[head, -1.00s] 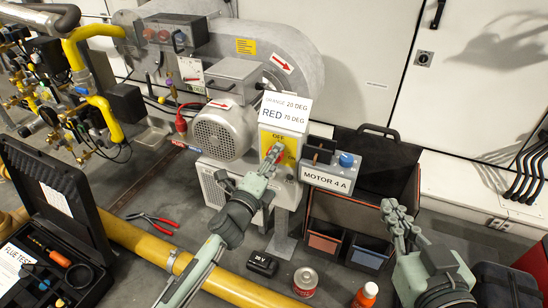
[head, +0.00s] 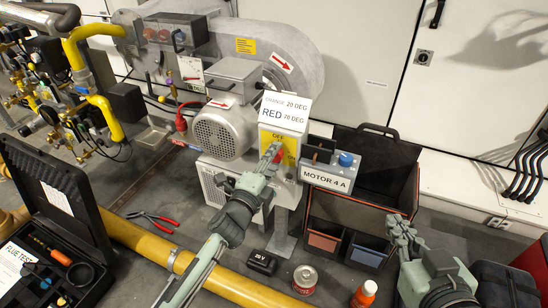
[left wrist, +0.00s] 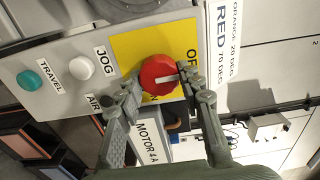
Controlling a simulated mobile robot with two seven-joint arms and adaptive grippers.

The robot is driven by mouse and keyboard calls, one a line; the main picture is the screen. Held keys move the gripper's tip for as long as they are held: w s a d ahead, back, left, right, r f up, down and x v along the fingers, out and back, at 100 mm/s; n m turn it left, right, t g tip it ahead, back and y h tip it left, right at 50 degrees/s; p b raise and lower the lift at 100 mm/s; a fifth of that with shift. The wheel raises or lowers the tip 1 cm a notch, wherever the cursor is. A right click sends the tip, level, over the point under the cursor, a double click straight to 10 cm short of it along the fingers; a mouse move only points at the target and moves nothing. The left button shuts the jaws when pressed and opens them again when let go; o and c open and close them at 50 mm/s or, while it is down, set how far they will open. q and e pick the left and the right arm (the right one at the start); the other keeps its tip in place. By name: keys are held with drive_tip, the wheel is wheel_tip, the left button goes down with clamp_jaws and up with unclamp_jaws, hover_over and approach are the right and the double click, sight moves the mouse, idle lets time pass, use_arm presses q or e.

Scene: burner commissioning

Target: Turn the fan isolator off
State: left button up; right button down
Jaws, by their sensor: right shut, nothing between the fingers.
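The fan isolator is a red round knob (left wrist: 158,76) with a white mark, set on a yellow plate (left wrist: 125,50) lettered OFF and ON. In the left wrist view the mark points right, toward the partly hidden OFF lettering. My left gripper (left wrist: 162,85) has one fingertip on each side of the knob, close against its edges. In the head view the left gripper (head: 270,157) reaches the yellow plate and the red knob (head: 279,159) shows only partly behind it. My right gripper (head: 402,228) is shut and empty, low at the right, away from the isolator.
Beside the knob are white JOG (left wrist: 82,68) and teal TRAVEL (left wrist: 30,80) buttons. A MOTOR 4 A label (head: 326,180) hangs right of the isolator post. A yellow pipe (head: 145,242) crosses the floor in front. An open black case (head: 372,160) stands behind my right gripper.

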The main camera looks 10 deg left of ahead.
use_arm(q)
drive_tip(key=o, duration=0.5)
drive_tip(key=shift+c, duration=0.2)
drive_tip(key=s+a, duration=0.2)
drive_tip(key=s, duration=0.9)
drive_tip(key=shift+s+a, duration=0.15)
drive_tip(key=shift+s, duration=0.25)
